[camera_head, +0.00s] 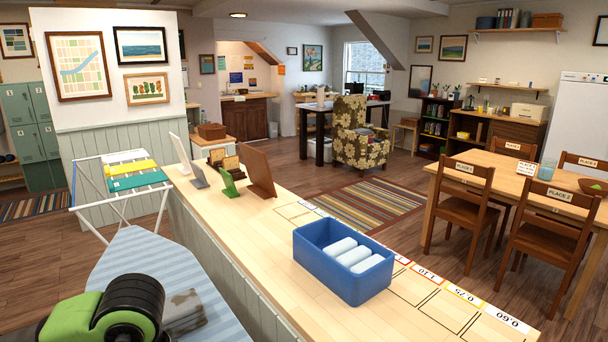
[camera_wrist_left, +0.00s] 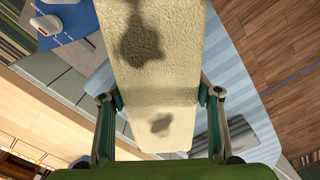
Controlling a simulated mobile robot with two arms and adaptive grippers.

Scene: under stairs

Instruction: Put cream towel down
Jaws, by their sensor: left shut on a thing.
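The cream towel (camera_wrist_left: 160,85) fills the middle of the left wrist view. It is a long flat piece with dark grey blotches. My left gripper (camera_wrist_left: 161,93) is shut on it, with one finger at each side edge. The blue-striped ironing board (camera_wrist_left: 238,100) shows behind and below the towel. In the head view the ironing board (camera_head: 150,262) is at the lower left. I cannot make out the cream towel or the left fingertips there. My right gripper is not in view.
A drying rack (camera_head: 80,205) holds white, yellow and green cloths. A long wooden counter (camera_head: 255,240) runs alongside, with a blue bin (camera_head: 345,285) of white rolls and several stands.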

